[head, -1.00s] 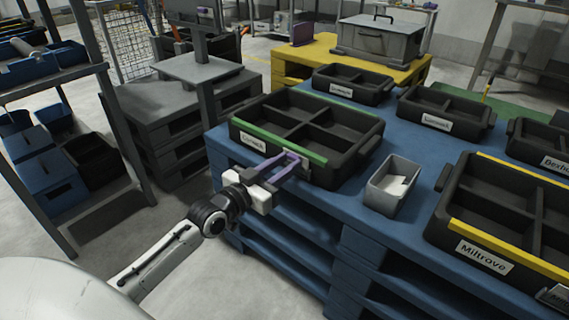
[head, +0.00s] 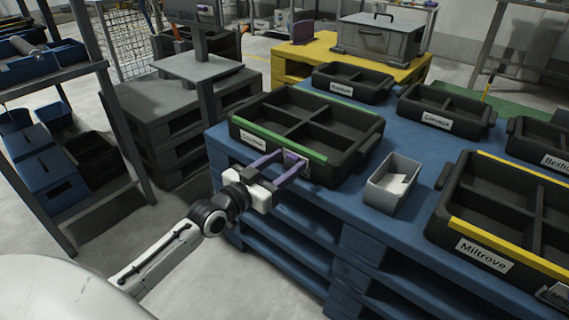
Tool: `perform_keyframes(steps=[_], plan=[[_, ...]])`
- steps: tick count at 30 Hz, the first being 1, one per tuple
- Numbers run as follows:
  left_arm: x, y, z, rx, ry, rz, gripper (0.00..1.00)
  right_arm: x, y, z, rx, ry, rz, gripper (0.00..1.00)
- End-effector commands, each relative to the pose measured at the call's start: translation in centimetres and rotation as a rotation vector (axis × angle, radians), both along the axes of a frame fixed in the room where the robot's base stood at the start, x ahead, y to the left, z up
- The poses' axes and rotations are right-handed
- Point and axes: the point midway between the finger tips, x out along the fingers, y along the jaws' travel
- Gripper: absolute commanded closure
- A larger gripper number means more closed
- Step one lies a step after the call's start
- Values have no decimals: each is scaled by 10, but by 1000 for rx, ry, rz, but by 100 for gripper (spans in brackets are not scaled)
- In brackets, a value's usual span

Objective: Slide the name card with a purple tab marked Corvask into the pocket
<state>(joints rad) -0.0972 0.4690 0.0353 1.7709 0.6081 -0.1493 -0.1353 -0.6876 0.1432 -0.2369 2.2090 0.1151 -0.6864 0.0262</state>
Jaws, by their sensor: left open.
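The black divided tray with a green strip (head: 345,160) stands at the near left of the blue pallet table. A small card with a purple tab (head: 292,156) is at the pocket (head: 305,169) on the right part of its front wall. It looks upright against the wall; its lettering is too small to read, and how deep it sits cannot be told. My left gripper (head: 289,163), with purple-grey fingers, is open, its fingertips on either side of the tab, close to the tray wall. My right gripper is not in view.
The yellow-striped tray marked Miltrove (head: 463,222) is farther right. Other black trays (head: 440,108) stand behind. A strip of blue tabletop (head: 338,203) in front of the green-striped tray is clear.

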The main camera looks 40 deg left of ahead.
Motion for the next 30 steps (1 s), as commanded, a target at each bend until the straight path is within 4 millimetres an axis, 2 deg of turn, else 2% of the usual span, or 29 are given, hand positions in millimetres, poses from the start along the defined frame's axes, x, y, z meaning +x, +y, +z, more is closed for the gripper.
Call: perform_keyframes(steps=[7,21,25,30], plan=[[-7,0,1,0,1,0,51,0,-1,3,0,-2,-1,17],[-85,7,5,1,3,-1,51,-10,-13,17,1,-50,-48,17],[-98,8,5,1,2,0,51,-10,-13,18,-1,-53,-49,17],[-103,8,6,0,0,-1,51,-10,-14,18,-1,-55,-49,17]])
